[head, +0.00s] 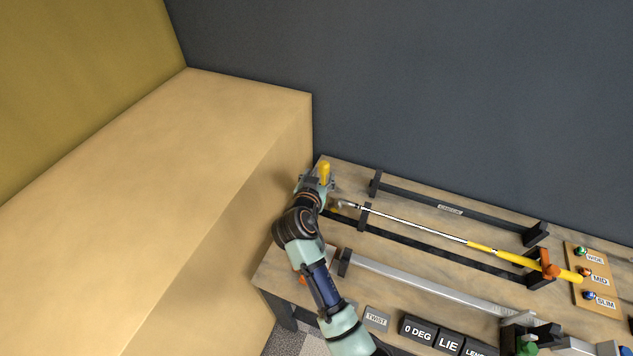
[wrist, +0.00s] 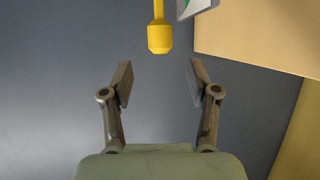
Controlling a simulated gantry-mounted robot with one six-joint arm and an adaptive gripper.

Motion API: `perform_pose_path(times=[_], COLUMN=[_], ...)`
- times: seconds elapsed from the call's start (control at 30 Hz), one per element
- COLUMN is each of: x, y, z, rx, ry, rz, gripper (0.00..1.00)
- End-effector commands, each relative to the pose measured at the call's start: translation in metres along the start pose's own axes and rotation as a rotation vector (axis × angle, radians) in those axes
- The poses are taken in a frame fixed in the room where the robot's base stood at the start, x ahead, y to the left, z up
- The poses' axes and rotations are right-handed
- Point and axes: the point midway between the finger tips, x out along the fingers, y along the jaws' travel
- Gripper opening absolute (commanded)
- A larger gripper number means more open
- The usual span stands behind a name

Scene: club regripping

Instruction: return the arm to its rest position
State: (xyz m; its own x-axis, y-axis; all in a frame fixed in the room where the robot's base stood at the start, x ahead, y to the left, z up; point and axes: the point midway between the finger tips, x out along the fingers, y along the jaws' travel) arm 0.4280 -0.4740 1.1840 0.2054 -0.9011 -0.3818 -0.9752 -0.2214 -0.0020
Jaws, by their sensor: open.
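My gripper (wrist: 160,85) is open in the wrist view, its two dark fingers spread with nothing between them. A yellow tool end (wrist: 159,37) hangs beyond the fingertips, apart from them, against the grey wall. In the head view my arm reaches up to the bench's far left corner, with the gripper (head: 317,184) close to an upright yellow piece (head: 324,172). The head view is too small to show whether they touch. A golf club (head: 420,229) with a yellow grip lies across dark supports, its head at the left near my wrist.
The wooden bench (head: 345,170) carries dark rails, a silver rail (head: 430,281), an orange clamp (head: 548,263) and a board of coloured knobs (head: 590,290). Label blocks (head: 417,330) stand at the front. A large tan block (head: 210,170) rises left of my arm; a dark wall is behind.

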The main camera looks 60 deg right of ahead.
Motion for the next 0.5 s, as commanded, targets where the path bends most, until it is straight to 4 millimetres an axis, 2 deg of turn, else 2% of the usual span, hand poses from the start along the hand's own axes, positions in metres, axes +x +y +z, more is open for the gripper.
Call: perform_pose_path(times=[0.1,0.2,0.5], x=[-0.022,-0.033,-0.036], y=[0.0,0.0,0.001], z=[0.0,0.0,0.0], rx=[0.001,0.0,0.0], ry=[0.0,0.0,-0.001], rz=[-0.001,0.0,0.001], gripper=[0.6,0.6,0.6])
